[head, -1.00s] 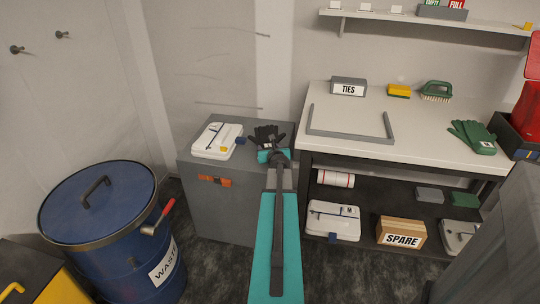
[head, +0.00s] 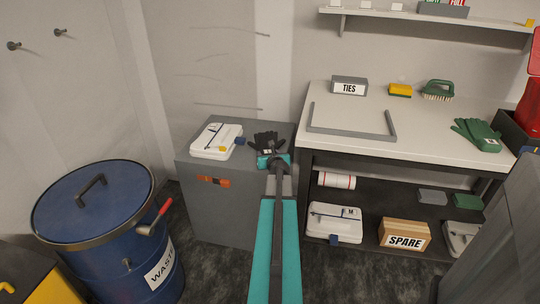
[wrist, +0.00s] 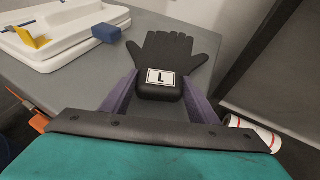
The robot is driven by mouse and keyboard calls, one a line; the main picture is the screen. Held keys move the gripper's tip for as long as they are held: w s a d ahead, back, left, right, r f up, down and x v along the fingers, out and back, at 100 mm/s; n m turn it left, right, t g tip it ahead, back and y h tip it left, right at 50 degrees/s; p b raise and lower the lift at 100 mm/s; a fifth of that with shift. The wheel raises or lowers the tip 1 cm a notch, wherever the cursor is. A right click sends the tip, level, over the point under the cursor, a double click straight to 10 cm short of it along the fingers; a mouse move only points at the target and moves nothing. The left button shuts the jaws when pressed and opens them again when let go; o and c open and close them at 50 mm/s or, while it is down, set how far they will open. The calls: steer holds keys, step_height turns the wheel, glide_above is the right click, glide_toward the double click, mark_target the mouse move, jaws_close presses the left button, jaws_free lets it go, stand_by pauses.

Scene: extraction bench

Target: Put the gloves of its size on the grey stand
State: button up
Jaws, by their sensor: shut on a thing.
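My gripper (wrist: 160,92) is shut on black gloves (head: 268,141), its two purple fingers on either side of their cuff. In the wrist view the gloves (wrist: 174,52) lie flat with fingers pointing away and carry a white label reading L. They are over the right part of the grey stand's top (head: 247,131); I cannot tell whether they touch it. A white case (head: 210,148) with a yellow and a blue piece lies on the stand's left part. Its marking is too small to read.
Green gloves (head: 478,134) lie on the white bench (head: 420,105) at the right, near a grey frame (head: 352,135). Below are a white case marked M (head: 330,222) and a SPARE box (head: 403,236). A blue waste drum (head: 95,220) stands left of the stand.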

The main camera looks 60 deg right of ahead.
steer(key=o, duration=1.1)
steer(key=shift+c, duration=0.2)
steer(key=shift+s+a+r, duration=0.1)
steer(key=p+v, duration=0.1)
steer(key=v, duration=1)
steer(key=shift+s+a+r, duration=0.2)
steer(key=shift+s+a, duration=0.05)
